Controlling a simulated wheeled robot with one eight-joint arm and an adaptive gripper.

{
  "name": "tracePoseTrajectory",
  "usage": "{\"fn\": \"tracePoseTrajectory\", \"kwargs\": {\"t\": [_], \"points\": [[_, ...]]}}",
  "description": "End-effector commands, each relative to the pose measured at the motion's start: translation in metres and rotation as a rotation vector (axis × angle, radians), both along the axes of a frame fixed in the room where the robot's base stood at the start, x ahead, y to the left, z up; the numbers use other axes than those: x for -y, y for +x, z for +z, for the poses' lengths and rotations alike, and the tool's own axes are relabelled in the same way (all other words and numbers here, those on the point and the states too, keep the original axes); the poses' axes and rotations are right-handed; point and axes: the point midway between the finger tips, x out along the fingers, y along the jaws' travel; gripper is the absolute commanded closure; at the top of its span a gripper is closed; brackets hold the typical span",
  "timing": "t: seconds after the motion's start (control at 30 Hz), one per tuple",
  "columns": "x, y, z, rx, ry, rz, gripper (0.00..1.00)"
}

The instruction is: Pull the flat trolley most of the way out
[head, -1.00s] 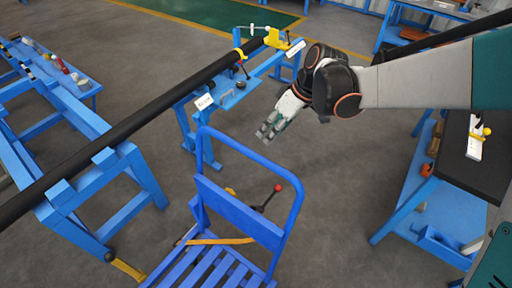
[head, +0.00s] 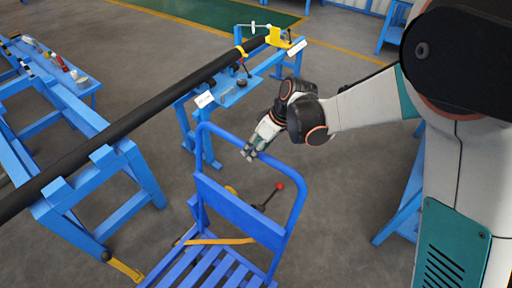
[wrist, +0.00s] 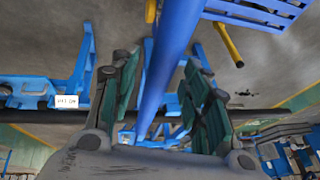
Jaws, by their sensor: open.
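The flat trolley is blue, with a slatted deck (head: 212,268) at the bottom of the head view and an upright tubular push handle (head: 298,205). My gripper (head: 250,153) is at the handle's top bar in the head view. In the wrist view my open gripper (wrist: 165,95) has its two green-padded fingers on either side of the blue handle tube (wrist: 168,60). Gaps show between tube and pads, so the tube is between the fingers but not clamped. The trolley deck also shows at the top right of the wrist view (wrist: 255,12).
A long black pipe (head: 150,112) lies on blue stands to the left and behind the trolley. A lever with a red knob (head: 279,187) stands beside the handle. A blue bench (head: 405,205) is at the right. Grey floor between is clear.

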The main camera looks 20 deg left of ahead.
Motion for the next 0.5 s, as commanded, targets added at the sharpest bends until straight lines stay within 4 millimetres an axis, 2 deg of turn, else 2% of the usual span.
{"fn": "tracePoseTrajectory", "kwargs": {"t": [0.1, 0.27, 0.3, 0.5], "points": [[0.0, 0.0, 0.0002, 0.0, 0.0, 0.0, 0.59], [0.0, 0.0001, 0.0003, 0.0, 0.0, 0.0, 0.96], [0.0, 0.0001, 0.0003, 0.0, 0.0, 0.0, 1.0], [0.0004, 0.0009, 0.0003, 0.0, 0.0, 0.0, 1.0]]}}
